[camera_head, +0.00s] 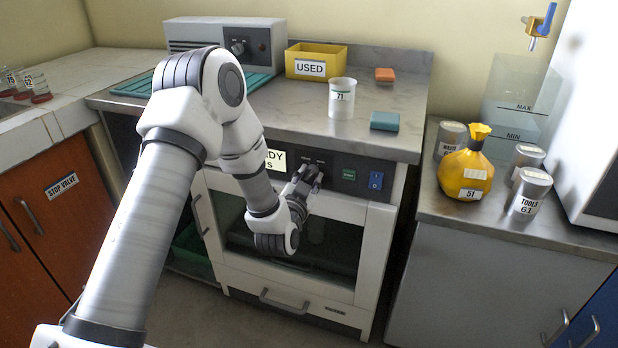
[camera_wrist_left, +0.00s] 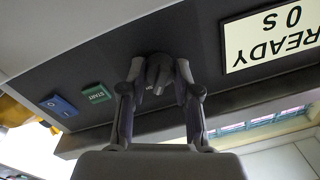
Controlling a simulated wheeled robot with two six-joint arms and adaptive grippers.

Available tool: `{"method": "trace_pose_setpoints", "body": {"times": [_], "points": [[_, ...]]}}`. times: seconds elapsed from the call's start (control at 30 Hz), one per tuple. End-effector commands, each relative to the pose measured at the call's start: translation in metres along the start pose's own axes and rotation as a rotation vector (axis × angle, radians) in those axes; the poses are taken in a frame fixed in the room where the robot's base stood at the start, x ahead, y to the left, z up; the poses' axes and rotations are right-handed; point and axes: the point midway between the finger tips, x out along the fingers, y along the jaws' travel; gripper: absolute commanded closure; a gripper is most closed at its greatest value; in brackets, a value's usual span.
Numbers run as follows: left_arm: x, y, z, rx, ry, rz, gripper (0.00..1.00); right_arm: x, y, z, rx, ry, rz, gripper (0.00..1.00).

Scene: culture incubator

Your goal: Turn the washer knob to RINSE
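The washer (camera_head: 281,262) is a white front-loading unit with a dark control panel under the metal counter. My left gripper (camera_head: 308,177) is at this panel and hides the knob in the head view. In the left wrist view, which is upside down, the dark washer knob (camera_wrist_left: 159,73) lies between the two fingertips of the left gripper (camera_wrist_left: 160,70). The fingers appear closed against its sides. The knob's pointer and the RINSE marking cannot be read. A display (camera_wrist_left: 272,37) reads READY 0 S. My right gripper is not in view.
A green START button (camera_head: 349,174) and a blue switch (camera_head: 376,180) sit right of the knob. A yellow bottle (camera_head: 466,175) stands farther right.

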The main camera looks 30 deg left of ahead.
Motion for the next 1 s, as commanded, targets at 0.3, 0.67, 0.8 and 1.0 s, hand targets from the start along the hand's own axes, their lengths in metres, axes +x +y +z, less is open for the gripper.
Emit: {"method": "trace_pose_setpoints", "body": {"times": [0.3,0.67,0.8,1.0], "points": [[0.0001,0.0000,-0.0004,-0.032,0.000,0.001,1.00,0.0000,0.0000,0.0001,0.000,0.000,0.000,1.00],[0.0001,0.0003,-0.0006,-0.239,-0.012,0.005,1.00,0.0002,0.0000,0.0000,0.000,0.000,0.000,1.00],[0.0002,0.0003,-0.0010,-0.365,-0.017,0.008,1.00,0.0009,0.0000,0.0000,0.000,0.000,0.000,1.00],[0.0004,0.0005,-0.0013,-0.555,-0.027,0.012,1.00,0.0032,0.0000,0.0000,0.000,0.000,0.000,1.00]]}}
